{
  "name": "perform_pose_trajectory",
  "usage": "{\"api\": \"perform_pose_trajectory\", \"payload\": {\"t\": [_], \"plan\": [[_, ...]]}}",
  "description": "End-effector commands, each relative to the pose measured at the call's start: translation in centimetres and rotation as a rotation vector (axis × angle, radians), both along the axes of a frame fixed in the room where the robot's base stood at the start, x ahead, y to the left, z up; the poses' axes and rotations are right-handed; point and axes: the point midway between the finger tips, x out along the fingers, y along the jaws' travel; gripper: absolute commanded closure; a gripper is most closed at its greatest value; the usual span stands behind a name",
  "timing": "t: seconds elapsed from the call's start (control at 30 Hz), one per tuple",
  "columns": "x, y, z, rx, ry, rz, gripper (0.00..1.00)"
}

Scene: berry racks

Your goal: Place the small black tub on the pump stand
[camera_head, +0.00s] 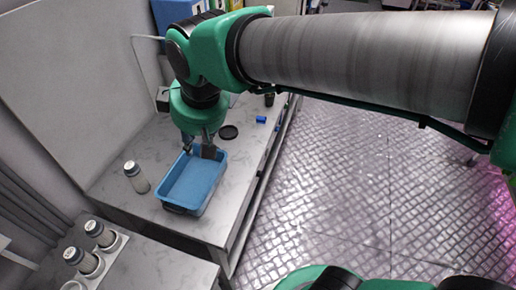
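My gripper (199,149) points down at the far end of a blue tray (163,195). Its two dark fingers look spread apart, with nothing clearly seen between them. Whether they touch the tray rim is hard to tell. A small dark cup-like thing (269,99), perhaps the small black tub, stands farther back on the bench, right of my gripper. A flat round black disc (228,132) lies on the bench just right of my gripper. I cannot tell whether it is the pump stand.
The grey bench (130,207) carries a clear jar with a pale lid (136,177) left of the tray. Several similar jars (100,234) stand in a rack at the lower left. A small blue block (261,119) lies near the bench's right edge. Open metal floor (340,180) is to the right.

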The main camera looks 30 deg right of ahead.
Motion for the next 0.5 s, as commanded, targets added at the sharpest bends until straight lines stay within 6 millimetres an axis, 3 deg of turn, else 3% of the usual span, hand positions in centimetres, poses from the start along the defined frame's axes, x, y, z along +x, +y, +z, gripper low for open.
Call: {"api": "perform_pose_trajectory", "payload": {"t": [0.03, 0.2, 0.5], "plan": [[-1.1, -1.8, 0.2, 0.013, -0.009, -0.054, 0.76], [-4.7, -6.5, 0.0, 0.060, -0.031, -0.235, 0.76], [-10.4, -11.8, -1.2, 0.129, -0.069, -0.491, 0.76]]}}
